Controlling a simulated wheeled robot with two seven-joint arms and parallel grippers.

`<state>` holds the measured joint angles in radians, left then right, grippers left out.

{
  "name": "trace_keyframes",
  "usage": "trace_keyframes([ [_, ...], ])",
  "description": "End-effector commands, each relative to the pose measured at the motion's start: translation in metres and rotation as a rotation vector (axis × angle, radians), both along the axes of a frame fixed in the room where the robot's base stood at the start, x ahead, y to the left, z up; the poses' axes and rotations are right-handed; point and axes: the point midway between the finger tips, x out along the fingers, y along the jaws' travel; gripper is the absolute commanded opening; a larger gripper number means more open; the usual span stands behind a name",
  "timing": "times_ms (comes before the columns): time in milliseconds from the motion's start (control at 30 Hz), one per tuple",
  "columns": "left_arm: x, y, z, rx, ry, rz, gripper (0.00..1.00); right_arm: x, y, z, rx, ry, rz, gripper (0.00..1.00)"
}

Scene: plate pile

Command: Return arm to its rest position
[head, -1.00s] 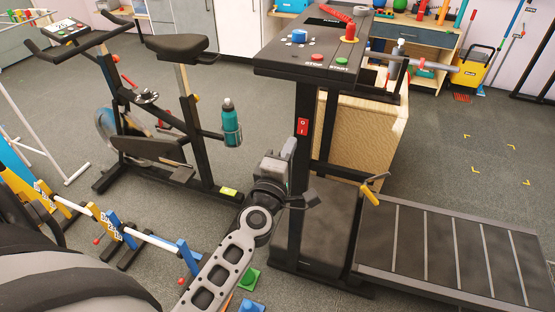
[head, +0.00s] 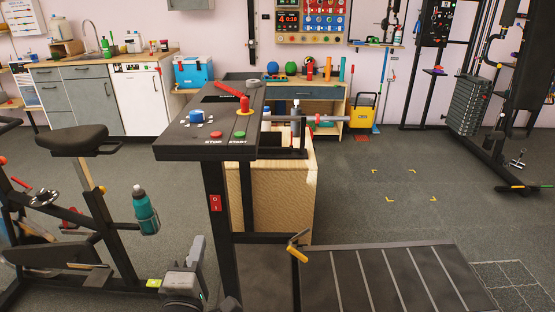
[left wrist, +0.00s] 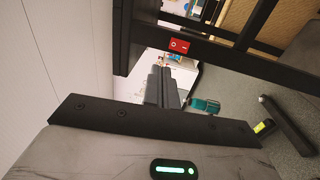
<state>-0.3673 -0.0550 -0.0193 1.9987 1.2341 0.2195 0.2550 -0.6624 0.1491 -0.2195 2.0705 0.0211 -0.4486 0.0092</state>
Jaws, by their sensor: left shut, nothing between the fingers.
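My left gripper (head: 196,255) is low in the head view, left of the treadmill's black upright (head: 218,225). It is shut with nothing held, and most of my arm is below the picture edge. In the left wrist view its dark fingers (left wrist: 163,87) are together near the middle, with the red switch (left wrist: 179,45) on a black frame beyond them. My right gripper is in neither view.
An exercise bike (head: 75,140) with a teal bottle (head: 145,212) is at left. Open floor (head: 420,210) lies right, before a weight machine (head: 470,105).

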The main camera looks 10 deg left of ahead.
Motion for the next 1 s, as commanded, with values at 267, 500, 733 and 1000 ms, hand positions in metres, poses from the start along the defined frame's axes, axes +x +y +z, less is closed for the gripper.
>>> trace_keyframes([
  [267, -0.027, -0.063, -0.04, 0.527, 0.174, -0.273, 0.0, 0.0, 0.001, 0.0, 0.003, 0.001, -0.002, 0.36],
  [500, -0.098, -0.107, -0.128, 1.239, 0.437, -0.64, 0.0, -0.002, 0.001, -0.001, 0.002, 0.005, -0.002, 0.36],
  [733, -0.134, -0.103, -0.162, 1.538, 0.554, -0.775, 0.0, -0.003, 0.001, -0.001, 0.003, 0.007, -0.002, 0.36],
  [1000, -0.135, -0.103, -0.163, 1.551, 0.559, -0.779, 0.0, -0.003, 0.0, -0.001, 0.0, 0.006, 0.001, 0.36],
])
